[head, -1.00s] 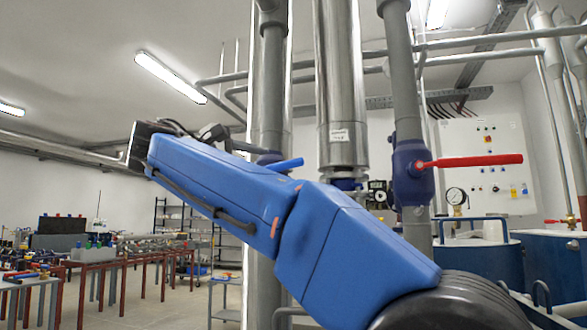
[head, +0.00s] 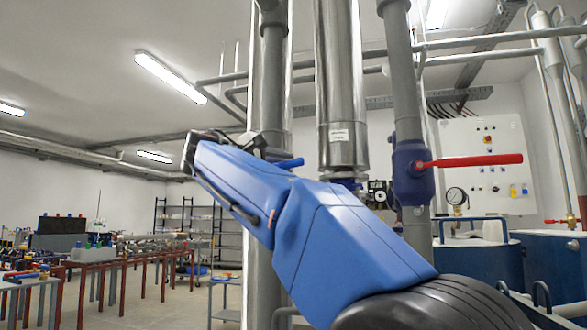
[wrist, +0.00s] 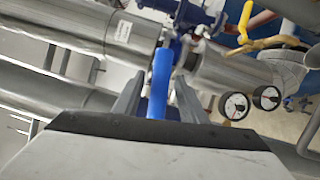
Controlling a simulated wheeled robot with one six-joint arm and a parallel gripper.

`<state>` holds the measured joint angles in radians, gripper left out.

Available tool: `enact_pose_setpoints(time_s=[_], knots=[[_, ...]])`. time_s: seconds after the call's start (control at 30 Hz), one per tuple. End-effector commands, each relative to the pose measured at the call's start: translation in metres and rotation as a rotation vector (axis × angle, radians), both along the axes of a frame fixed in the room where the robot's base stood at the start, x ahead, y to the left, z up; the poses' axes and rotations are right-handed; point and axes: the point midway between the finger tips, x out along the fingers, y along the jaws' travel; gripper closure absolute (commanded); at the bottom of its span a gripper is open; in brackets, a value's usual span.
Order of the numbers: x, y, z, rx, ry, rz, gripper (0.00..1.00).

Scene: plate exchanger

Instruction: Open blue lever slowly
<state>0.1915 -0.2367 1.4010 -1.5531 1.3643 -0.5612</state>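The blue lever (head: 291,163) sticks out to the right from the grey vertical pipe in the head view, its valve body mostly hidden behind my arm. In the wrist view the blue lever (wrist: 160,82) runs between the two grey fingers of my gripper (wrist: 158,95). The fingers are apart, with a visible gap on each side of the lever. I cannot tell how deep the lever sits between them. In the head view the fingers are not clearly seen behind my blue arm.
A red lever (head: 468,160) on a blue valve (head: 411,173) is on the pipe to the right. A shiny metal pipe (head: 341,90) stands between the two grey pipes. The wrist view shows a yellow lever (wrist: 262,42) and two dial gauges (wrist: 234,106) at the right.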

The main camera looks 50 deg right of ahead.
Motion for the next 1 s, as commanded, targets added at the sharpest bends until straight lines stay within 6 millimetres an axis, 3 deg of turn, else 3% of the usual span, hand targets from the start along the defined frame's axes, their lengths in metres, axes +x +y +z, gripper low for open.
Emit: enact_pose_setpoints(time_s=[0.3,0.77,0.9,0.93,1.0], knots=[[0.000,-0.027,0.002,0.001,0.000,-0.002,0.62],[0.000,-0.033,0.002,-0.001,0.000,0.000,0.62],[0.000,-0.033,0.002,0.000,0.000,0.000,0.95],[0.000,-0.033,0.002,-0.001,0.000,0.000,1.00],[0.000,-0.033,0.002,-0.001,0.000,0.000,1.00]])
